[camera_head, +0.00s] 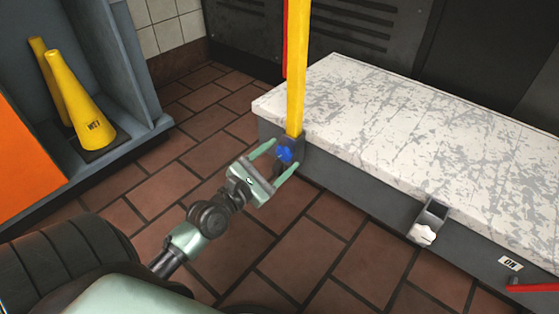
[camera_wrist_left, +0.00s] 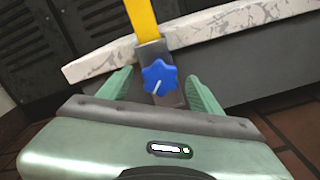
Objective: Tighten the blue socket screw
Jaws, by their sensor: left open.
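The blue socket screw (camera_head: 285,154) is a star-shaped knob on a grey bracket at the foot of the yellow post (camera_head: 297,70), by the bench's left corner. In the left wrist view the blue screw (camera_wrist_left: 160,77) faces me, with a white line on its face. My left gripper (camera_head: 274,162) is open, its two green fingers reaching toward the bracket on either side of the screw. In the left wrist view the gripper (camera_wrist_left: 158,90) shows a finger on each side of the knob, with visible gaps. I cannot tell whether either finger touches the bracket. My right gripper is not in view.
A worn white bench top (camera_head: 400,120) extends right from the post. A small grey bracket with a white knob (camera_head: 422,235) sits on its front side. Yellow cones (camera_head: 75,95) stand in a blue-grey shelf at left. Brown tiled floor (camera_head: 300,240) is clear before the bench.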

